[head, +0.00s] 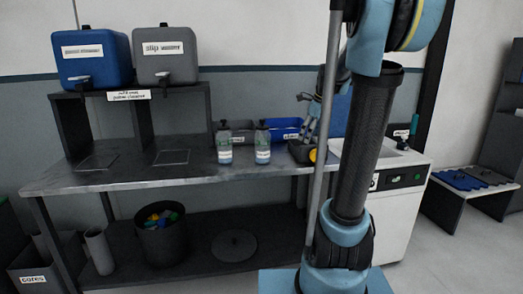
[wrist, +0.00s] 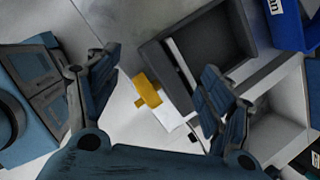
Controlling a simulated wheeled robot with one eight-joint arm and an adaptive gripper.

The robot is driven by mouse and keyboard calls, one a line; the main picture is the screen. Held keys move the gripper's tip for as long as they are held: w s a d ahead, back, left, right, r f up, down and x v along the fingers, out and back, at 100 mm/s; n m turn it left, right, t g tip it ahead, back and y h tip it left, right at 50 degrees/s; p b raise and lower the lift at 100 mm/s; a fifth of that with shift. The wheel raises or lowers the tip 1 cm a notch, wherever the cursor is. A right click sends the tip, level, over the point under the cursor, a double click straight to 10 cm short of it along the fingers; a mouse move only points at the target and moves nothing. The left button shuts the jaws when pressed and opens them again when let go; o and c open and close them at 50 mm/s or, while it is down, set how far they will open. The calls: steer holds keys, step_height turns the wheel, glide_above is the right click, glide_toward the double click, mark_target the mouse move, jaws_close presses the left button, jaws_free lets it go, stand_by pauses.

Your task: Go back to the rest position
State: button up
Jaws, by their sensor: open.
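My gripper (wrist: 160,88) shows large in the wrist view, with its two blue-grey fingers spread wide and nothing gripped between them. In the head view, my gripper (head: 312,118) hangs above the right part of the grey workbench (head: 130,176), partly hidden behind my own arm. A small yellow and white thing (wrist: 147,89) shows between the fingers in the wrist view, beyond them. I cannot tell what it is. A dark grey open tray (wrist: 205,45) lies just beyond the right finger.
Two labelled bottles (head: 262,143) stand left of my gripper. Blue (head: 91,57) and grey (head: 164,55) canisters sit on a raised shelf. A blue bin (head: 286,128) stands at the back. A white cabinet (head: 402,190) is at right. The bench's left part is mostly clear.

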steer(key=s+f+n, duration=0.6)
steer(key=s+n, duration=0.2)
steer(key=s, duration=0.2)
steer(key=s+f+n+h, duration=0.1)
steer(key=s+f+n, duration=0.5)
steer(key=s, duration=0.5)
steer(key=s+a+f+n+g+h, duration=0.1)
steer(key=s+f+n, duration=0.5)
steer(key=s+n, duration=0.4)
steer(key=shift+s+n, duration=0.15)
steer(key=shift+n, duration=0.15)
